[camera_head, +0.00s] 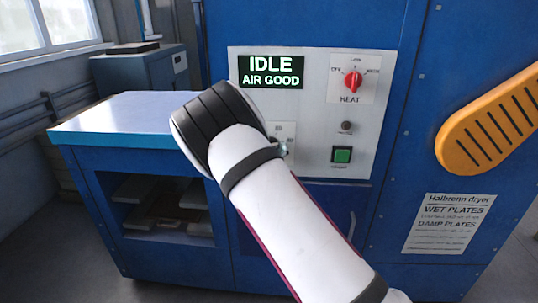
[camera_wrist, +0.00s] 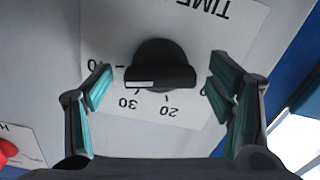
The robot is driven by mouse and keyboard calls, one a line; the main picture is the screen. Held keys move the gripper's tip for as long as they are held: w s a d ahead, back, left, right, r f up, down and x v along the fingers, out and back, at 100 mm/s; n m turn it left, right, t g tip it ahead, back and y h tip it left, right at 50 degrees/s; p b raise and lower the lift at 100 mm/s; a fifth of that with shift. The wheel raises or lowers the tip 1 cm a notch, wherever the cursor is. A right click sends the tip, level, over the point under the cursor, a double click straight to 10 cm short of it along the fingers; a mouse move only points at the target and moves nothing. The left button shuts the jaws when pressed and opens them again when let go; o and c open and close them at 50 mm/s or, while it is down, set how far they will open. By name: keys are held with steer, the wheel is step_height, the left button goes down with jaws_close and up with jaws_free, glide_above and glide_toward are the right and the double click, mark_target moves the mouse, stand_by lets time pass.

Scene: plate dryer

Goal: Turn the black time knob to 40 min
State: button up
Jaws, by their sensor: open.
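The black time knob (camera_wrist: 160,62) shows in the wrist view on a white dial plate (camera_wrist: 225,55), with the lettering upside down. "TIME", "30" and "20" are readable; a partly hidden number ending in 0 is at the left. A white mark is on the left part of the knob's bar; its exact setting is unclear. My gripper (camera_wrist: 160,76) is open, with one finger on each side of the knob and visible gaps between. In the head view my arm hides the knob and nearly all of the gripper.
The panel (camera_head: 315,110) bears a display (camera_head: 271,72) reading "IDLE AIR GOOD", a red heat knob (camera_head: 353,81), a small dark button (camera_head: 347,127) and a green button (camera_head: 342,155). A yellow slotted part (camera_head: 490,121) juts in at right. A bench (camera_head: 120,118) stands at left.

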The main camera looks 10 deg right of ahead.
steer(key=v, duration=1.2)
